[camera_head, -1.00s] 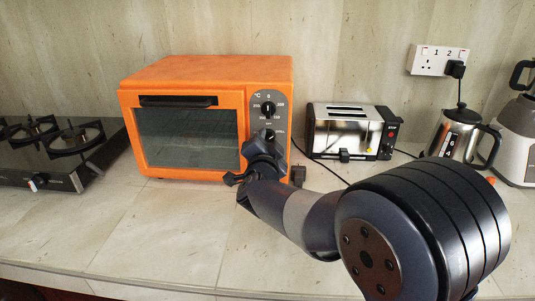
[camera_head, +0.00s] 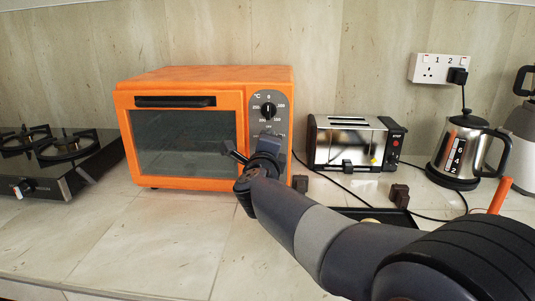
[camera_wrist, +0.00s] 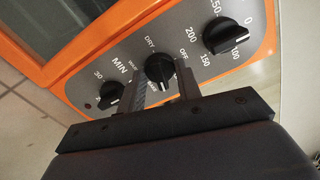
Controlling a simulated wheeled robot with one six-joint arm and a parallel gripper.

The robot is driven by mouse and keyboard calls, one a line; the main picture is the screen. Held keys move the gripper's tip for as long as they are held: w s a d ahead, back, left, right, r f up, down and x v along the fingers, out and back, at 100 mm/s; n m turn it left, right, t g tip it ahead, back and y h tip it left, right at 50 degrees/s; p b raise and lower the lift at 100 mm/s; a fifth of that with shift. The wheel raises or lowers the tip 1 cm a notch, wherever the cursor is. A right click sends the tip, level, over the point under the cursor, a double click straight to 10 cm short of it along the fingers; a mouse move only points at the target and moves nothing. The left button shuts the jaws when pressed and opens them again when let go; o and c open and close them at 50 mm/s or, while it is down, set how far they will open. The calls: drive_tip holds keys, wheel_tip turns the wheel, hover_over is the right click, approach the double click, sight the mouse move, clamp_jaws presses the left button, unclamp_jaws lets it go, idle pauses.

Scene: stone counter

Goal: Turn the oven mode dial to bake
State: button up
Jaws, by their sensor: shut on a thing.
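The orange oven (camera_head: 200,73) stands on the counter, its control panel at the right of its glass door. The mode dial (camera_wrist: 159,68) is the black middle knob, with DRY, OFF and a warm marking around it in the wrist view. My gripper (camera_wrist: 163,82) is shut on this dial, one finger at each side. In the head view my gripper (camera_head: 262,148) is against the panel and hides the middle and lower knobs. The temperature knob (camera_wrist: 228,36) and the timer knob (camera_wrist: 110,95) stand on either side of the mode dial in the wrist view.
A toaster (camera_head: 345,145) stands right of the oven, and a kettle (camera_head: 462,152) beyond it. A stove (camera_head: 62,158) is at the left. A dark tray (camera_head: 385,214) lies partly behind my arm. The counter (camera_head: 155,240) before the oven door is clear.

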drive_tip(key=shift+m+b, duration=2)
drive_tip(key=shift+m, duration=1.5)
drive_tip(key=o, duration=1)
drive_tip(key=shift+c, duration=0.2)
drive_tip(key=shift+s, duration=0.15)
drive_tip(key=s, duration=1)
drive_tip(key=shift+s+a+p, duration=0.2)
drive_tip(key=shift+s+p, duration=0.05)
drive_tip(key=shift+p, duration=0.05)
